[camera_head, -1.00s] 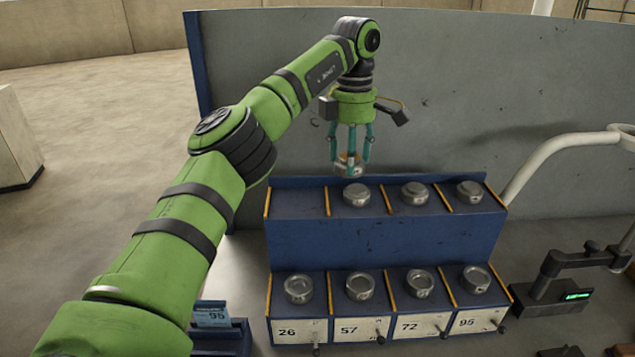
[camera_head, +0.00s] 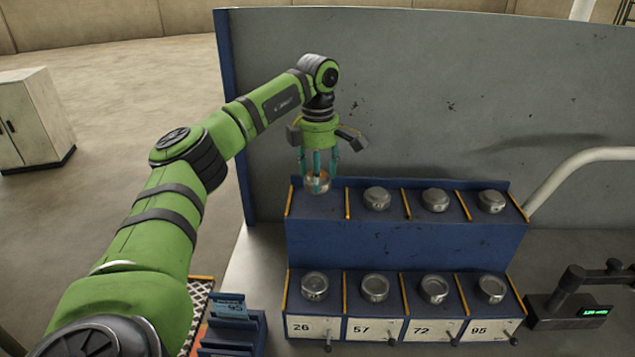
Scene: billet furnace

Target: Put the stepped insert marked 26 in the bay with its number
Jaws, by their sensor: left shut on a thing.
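My left gripper (camera_head: 318,172) points down, its fingers shut on a round metal stepped insert (camera_head: 317,185). The insert is at the leftmost bay of the rack's upper tier; I cannot tell whether it touches the bay floor. No number can be read on it. The blue rack (camera_head: 400,243) has two tiers. The lower tier's plates read 26 (camera_head: 301,328), 57, 72 and 95. A round metal insert (camera_head: 315,286) sits in the lower bay above plate 26. My right gripper is out of view.
The other upper bays hold similar inserts (camera_head: 377,199), as do the other lower bays (camera_head: 374,288). Yellow dividers separate the bays. A grey panel (camera_head: 450,90) stands behind.

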